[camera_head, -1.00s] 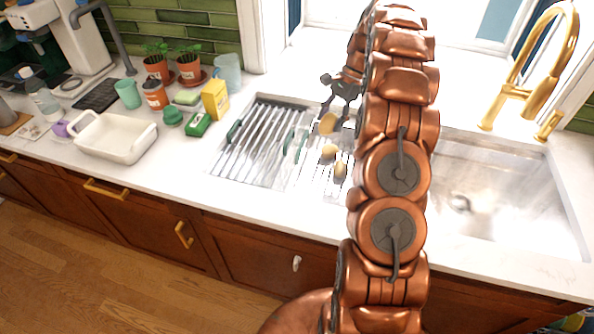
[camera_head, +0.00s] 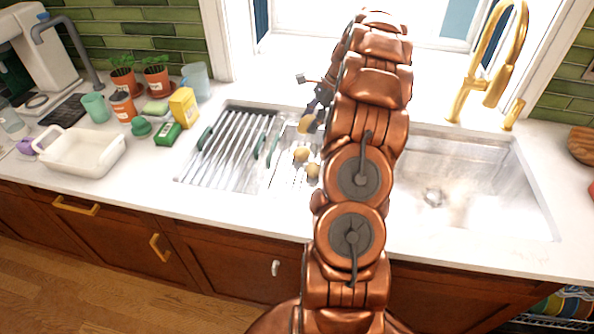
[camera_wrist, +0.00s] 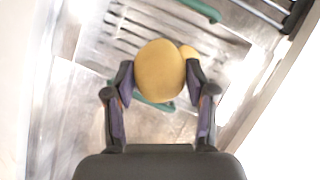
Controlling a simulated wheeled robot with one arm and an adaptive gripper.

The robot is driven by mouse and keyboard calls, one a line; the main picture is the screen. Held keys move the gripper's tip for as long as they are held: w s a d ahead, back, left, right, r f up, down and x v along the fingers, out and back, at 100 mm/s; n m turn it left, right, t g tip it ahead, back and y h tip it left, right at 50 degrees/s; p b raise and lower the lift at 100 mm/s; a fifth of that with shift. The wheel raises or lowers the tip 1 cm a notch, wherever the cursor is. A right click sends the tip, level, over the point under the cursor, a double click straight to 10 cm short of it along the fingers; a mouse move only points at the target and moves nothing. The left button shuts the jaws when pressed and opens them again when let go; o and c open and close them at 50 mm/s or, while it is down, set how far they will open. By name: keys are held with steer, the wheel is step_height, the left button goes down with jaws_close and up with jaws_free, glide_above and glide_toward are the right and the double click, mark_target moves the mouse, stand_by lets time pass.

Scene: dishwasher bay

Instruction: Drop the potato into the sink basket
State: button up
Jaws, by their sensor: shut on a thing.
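My gripper (camera_wrist: 160,82) is shut on a yellow-brown potato (camera_wrist: 158,70), one finger on each side. In the head view this potato (camera_head: 307,123) shows at the left edge of my arm, and most of the gripper is hidden behind the arm. Two more potatoes, one upper (camera_head: 301,154) and one lower (camera_head: 313,171), lie on the slatted metal surface at the sink's left part. A slatted metal basket (camera_head: 222,158) with green handles is just left of them.
The open sink basin (camera_head: 470,185) is right of my arm, with a gold faucet (camera_head: 492,70) behind it. A white dish (camera_head: 82,153), a yellow box (camera_head: 183,107), a green sponge pack (camera_head: 168,133) and potted plants (camera_head: 157,80) stand on the left counter.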

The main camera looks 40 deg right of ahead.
steer(key=shift+f+b, duration=0.55)
steer(key=shift+f, duration=0.9)
steer(key=o, duration=1.3)
steer(key=shift+r, duration=0.15)
steer(key=v, duration=1.1)
steer(key=shift+s+d+r, duration=0.1)
steer(key=shift+d+r, duration=0.1)
steer(key=shift+r, duration=0.1)
